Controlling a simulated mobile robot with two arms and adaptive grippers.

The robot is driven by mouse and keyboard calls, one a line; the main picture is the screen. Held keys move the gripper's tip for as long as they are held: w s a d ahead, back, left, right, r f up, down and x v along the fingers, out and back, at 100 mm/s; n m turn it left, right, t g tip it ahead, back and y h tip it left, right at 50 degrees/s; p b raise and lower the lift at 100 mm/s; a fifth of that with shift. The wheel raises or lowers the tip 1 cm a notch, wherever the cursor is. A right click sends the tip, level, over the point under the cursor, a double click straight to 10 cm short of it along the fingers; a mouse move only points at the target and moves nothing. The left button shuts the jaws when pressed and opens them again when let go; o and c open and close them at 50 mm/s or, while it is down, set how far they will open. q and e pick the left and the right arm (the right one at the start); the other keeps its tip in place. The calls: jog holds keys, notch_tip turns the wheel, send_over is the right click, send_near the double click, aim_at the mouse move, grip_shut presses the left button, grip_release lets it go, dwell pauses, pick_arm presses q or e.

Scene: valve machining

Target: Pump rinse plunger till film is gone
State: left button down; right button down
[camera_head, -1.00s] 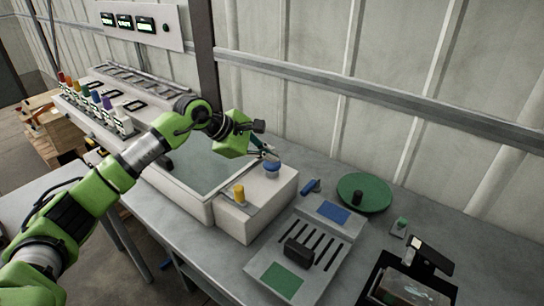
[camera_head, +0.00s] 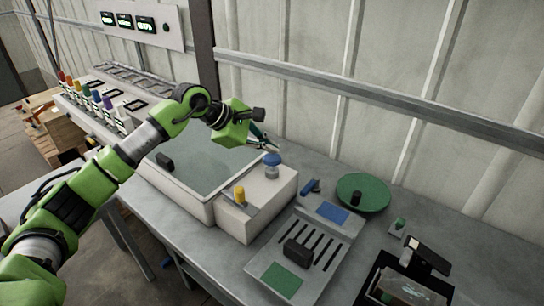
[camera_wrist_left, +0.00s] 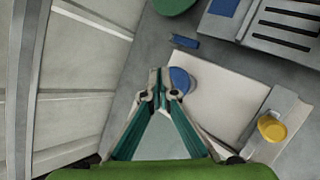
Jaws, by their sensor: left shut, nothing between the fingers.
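The plunger (camera_head: 272,160) has a blue cap on a pale stem and stands up from the top of a white box (camera_head: 262,205). In the left wrist view the blue cap (camera_wrist_left: 181,82) is partly hidden by the fingers. My left gripper (camera_head: 275,147) is shut and empty, its tips just above the cap; I cannot tell if they touch it. In the left wrist view its fingertips (camera_wrist_left: 157,74) meet beside the cap. Left of the box is a basin (camera_head: 208,212) with a grey-green surface; I cannot make out a film on it. My right gripper is out of view.
A yellow knob (camera_head: 239,194) stands on the same box. To the right are a slotted tray (camera_head: 328,262), a green disc (camera_head: 375,190) and a small blue item (camera_head: 311,186). The wall (camera_head: 300,115) is close behind. Bare bench (camera_head: 440,210) lies at the right.

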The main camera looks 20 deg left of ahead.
aim_at(270, 158)
pick_arm(q)
jog(key=shift+r, duration=0.1)
jog(key=shift+r+p, duration=1.4)
jog(key=shift+r, duration=1.05)
jog(key=shift+f, duration=0.1)
